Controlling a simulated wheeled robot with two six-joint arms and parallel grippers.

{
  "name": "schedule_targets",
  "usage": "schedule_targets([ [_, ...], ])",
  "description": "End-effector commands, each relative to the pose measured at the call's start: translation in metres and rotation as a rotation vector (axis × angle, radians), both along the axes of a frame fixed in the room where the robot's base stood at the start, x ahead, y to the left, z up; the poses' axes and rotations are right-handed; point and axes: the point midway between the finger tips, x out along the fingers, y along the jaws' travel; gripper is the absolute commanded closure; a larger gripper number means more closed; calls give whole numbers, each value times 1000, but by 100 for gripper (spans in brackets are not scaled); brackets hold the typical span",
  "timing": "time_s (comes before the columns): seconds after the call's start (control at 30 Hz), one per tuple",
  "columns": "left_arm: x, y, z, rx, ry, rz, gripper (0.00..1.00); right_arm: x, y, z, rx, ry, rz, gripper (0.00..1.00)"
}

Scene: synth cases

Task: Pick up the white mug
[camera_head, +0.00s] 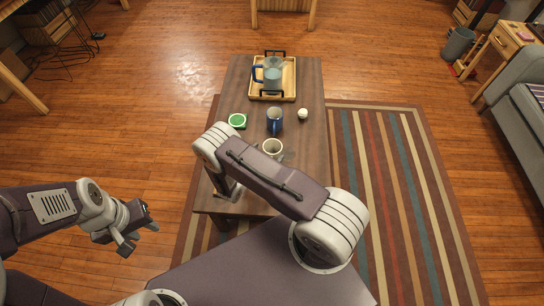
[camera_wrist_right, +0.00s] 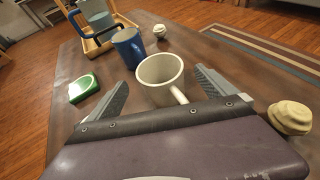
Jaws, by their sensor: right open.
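The white mug (camera_head: 272,146) stands upright on the wooden table, partly hidden by my right arm in the head view. In the right wrist view, the white mug (camera_wrist_right: 160,72) shows its open rim, with its handle pointing toward the gripper's palm. My right gripper (camera_wrist_right: 160,80) is open, with one finger on each side of the mug; I cannot tell whether either finger touches it. My left gripper (camera_head: 137,236) is off the table's left side, over the floor, with its fingers apart and empty.
A blue mug (camera_head: 274,120) stands just behind the white mug. A wooden tray (camera_head: 289,91) with a jug is at the far end. A beige lump (camera_wrist_right: 290,117) lies close to my right gripper.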

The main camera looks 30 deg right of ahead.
Motion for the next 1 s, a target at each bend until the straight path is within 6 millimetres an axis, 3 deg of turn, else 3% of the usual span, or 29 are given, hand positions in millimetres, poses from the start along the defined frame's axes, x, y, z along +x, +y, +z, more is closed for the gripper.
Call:
schedule_targets([
  [0.03,0,0,-8,0,0,0,64,4,-9,-9,0,0,-6,4],
  [0.2,0,0,-13,0,0,0,64,17,-29,-18,0,1,-4,4],
  [0.47,0,0,-13,0,0,0,64,20,-31,-18,0,0,-1,4],
  [0.73,0,0,-13,0,0,0,64,19,-31,-17,0,0,-1,79],
  [0.77,0,0,-13,0,0,0,64,20,-31,-17,-1,0,-1,84],
  [1.0,0,0,-11,0,0,0,64,20,-31,-15,-1,0,-1,84],
])
